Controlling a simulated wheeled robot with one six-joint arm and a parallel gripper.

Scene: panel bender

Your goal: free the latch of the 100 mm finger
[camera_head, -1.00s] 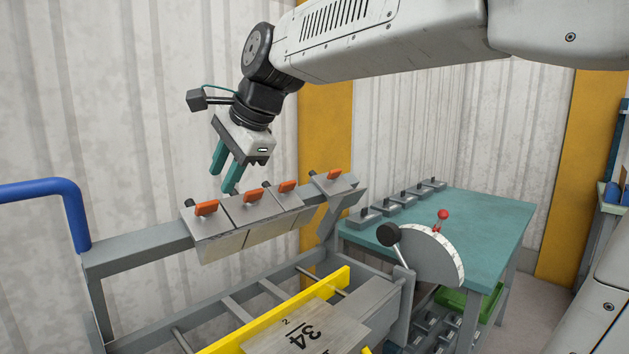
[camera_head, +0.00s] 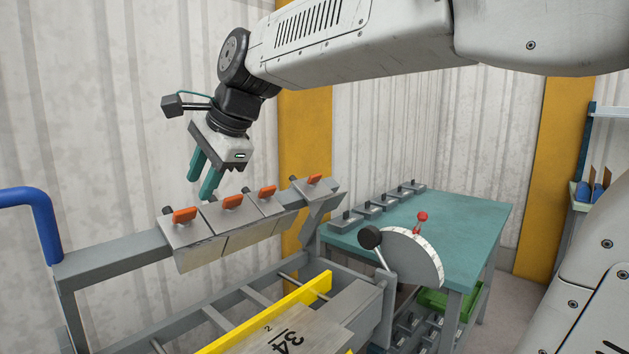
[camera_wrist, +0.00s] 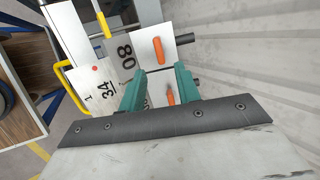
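Several grey fingers hang side by side on a grey beam in the head view, each with an orange latch on top: a left one (camera_head: 184,215), two middle ones (camera_head: 233,201) (camera_head: 267,191) and one set apart at the right (camera_head: 315,179). No 100 mm marking is readable, so I cannot tell which finger is meant. My gripper (camera_head: 200,187) is open and empty, its teal fingers pointing down above and behind the left two latches. In the wrist view, one orange latch (camera_wrist: 158,50) lies beyond the fingertips and another (camera_wrist: 170,94) shows between the teal fingers.
A yellow bar (camera_head: 270,317) and a plate marked 34 (camera_head: 315,325) lie below the beam. A dial with a black-knobbed lever (camera_head: 412,258) stands to the right. A teal table (camera_head: 465,222) holds several grey blocks. A blue rail (camera_head: 40,215) is at left.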

